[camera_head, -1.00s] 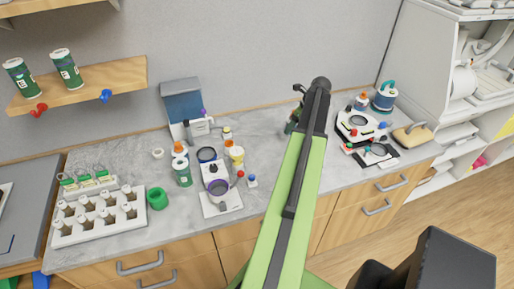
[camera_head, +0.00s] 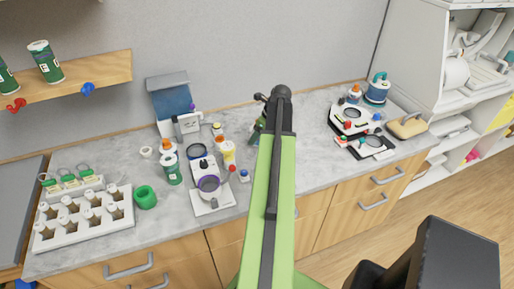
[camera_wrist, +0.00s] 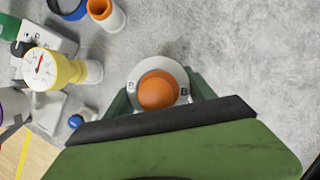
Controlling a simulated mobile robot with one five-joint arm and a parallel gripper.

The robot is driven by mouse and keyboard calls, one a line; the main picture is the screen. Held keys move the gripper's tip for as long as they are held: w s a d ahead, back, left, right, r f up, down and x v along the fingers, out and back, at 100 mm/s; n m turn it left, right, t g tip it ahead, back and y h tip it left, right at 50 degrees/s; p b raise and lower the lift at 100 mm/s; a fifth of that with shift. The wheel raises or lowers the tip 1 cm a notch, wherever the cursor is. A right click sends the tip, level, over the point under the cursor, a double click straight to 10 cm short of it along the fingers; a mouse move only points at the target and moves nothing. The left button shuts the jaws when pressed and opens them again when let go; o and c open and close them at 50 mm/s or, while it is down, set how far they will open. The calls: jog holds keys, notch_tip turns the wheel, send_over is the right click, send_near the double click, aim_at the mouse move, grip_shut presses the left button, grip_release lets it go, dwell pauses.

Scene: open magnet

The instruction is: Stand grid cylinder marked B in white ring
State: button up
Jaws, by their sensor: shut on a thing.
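My gripper (camera_wrist: 158,92) is shut on a white cylinder (camera_wrist: 172,70) with a rounded orange top and the letter B on its rim, seen from above in the wrist view. In the head view my arm hides the cylinder, and only a bit of my green gripper (camera_head: 257,131) shows beside it, over the counter's back part. Whether the cylinder touches the counter cannot be told. A small white ring (camera_head: 146,152) lies on the counter at the left, behind the green ring, well apart from my gripper.
A white rack (camera_head: 82,233) of several bottles and a green ring (camera_head: 145,197) stand at the left. A green jar (camera_head: 172,171), a white device (camera_head: 213,201) and a yellow gauge (camera_wrist: 45,69) crowd the middle. A black-and-white device (camera_head: 347,122) stands right.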

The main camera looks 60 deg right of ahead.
aim_at(258, 141)
notch_tip(258, 141, down, 4)
jog(key=b, duration=0.4)
jog(key=shift+f, duration=0.2)
jog(key=shift+r, duration=0.25)
jog(key=shift+f, duration=0.2)
jog(key=o, duration=1.7)
